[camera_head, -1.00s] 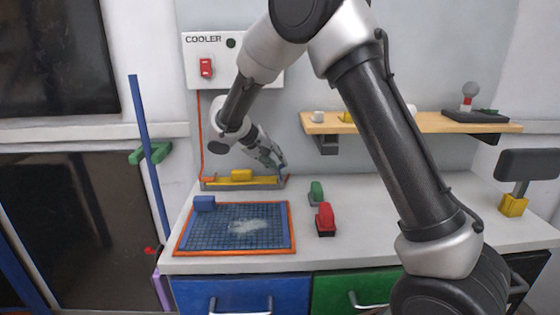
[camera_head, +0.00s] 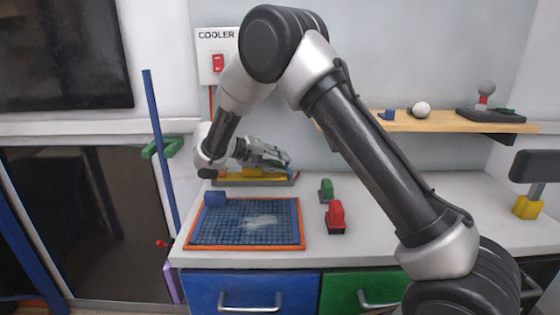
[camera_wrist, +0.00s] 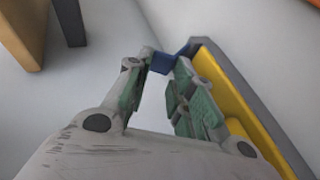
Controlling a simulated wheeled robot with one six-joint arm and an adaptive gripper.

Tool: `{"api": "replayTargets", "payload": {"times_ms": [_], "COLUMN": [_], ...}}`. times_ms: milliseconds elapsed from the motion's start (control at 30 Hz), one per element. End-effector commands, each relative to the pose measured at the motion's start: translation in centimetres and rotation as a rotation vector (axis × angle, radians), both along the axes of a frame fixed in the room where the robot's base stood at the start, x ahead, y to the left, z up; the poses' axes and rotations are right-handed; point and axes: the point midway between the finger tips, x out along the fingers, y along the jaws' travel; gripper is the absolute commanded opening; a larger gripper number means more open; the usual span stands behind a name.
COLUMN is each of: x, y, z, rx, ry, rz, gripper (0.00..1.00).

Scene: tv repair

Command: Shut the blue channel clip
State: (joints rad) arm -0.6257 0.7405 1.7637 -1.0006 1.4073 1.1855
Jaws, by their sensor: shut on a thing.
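The blue channel clip (camera_wrist: 163,62) shows in the wrist view at the end of the yellow-and-grey channel (camera_wrist: 224,82). My gripper (camera_wrist: 160,66) has its fingertips on either side of the clip and is shut on it. I cannot tell whether the clip is fully closed. In the head view my gripper (camera_head: 287,163) lies low over the right part of the channel (camera_head: 235,182), at the back of the bench. The clip is hidden behind it there.
A blue block (camera_head: 215,198) sits at a corner of the orange-edged blue mat (camera_head: 250,240). Green (camera_head: 326,190) and red (camera_head: 336,217) objects stand right of it. The wooden shelf (camera_head: 450,123) hangs above the bench.

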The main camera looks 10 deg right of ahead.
Motion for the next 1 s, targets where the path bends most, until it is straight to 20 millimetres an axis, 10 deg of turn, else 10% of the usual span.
{"api": "replayTargets", "payload": {"times_ms": [500, 533, 600, 1000], "x": [-0.06, -0.06, -0.05, -0.15], "y": [-0.03, -0.03, -0.02, 0.67], "z": [-0.16, -0.16, -0.16, 0.21], "rx": [-0.011, -0.01, -0.01, -0.01], "ry": [0.005, 0.005, 0.004, 0.002], "rz": [-0.002, -0.002, -0.002, 0.001], "gripper": [0.0, 0.29, 0.41, 0.41]}}
